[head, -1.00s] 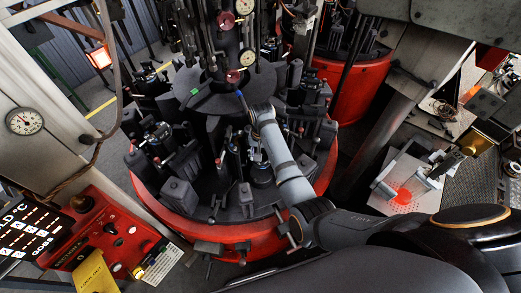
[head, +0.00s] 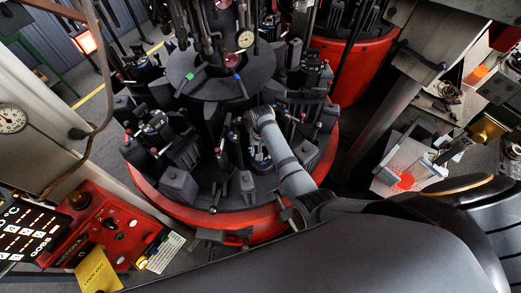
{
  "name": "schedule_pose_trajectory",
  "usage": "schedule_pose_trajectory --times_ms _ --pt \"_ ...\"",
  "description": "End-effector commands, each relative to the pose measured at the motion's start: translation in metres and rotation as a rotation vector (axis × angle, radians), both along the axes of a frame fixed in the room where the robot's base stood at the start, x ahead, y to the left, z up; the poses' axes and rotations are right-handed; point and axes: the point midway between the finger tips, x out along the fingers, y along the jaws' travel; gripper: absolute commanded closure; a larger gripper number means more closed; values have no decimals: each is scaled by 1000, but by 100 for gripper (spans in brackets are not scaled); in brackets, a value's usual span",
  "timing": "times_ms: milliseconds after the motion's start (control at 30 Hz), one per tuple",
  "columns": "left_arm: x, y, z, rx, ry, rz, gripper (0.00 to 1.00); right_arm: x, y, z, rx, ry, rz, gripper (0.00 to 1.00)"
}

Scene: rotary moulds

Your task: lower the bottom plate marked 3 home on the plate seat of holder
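My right arm (head: 292,172) comes in from the right and reaches over the dark rotary table (head: 225,192). Its wrist end (head: 262,115) is among the holders, in front of the central column. Its gripper cannot be made out against the dark parts there, so its fingers and any grip are unclear. A small shiny cylindrical part (head: 259,155) shows just below the wrist end. I cannot pick out the plate marked 3 or tell which holder seat it belongs to. My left gripper is not in view.
Dark mould blocks and upright rods crowd the red-rimmed table. A second red-rimmed machine (head: 342,65) stands behind. A red control panel (head: 110,228) is at lower left. A pale sheet (head: 410,160) with a red patch lies at right, beside a slanted grey post (head: 375,125).

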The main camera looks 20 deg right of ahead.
Motion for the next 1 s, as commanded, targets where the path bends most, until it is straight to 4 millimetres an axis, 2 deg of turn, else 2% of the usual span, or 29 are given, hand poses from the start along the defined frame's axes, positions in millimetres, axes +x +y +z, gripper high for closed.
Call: schedule_pose_trajectory --times_ms 1000 --pt "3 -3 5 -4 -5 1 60 -2 2 0 0 -1 0 93"
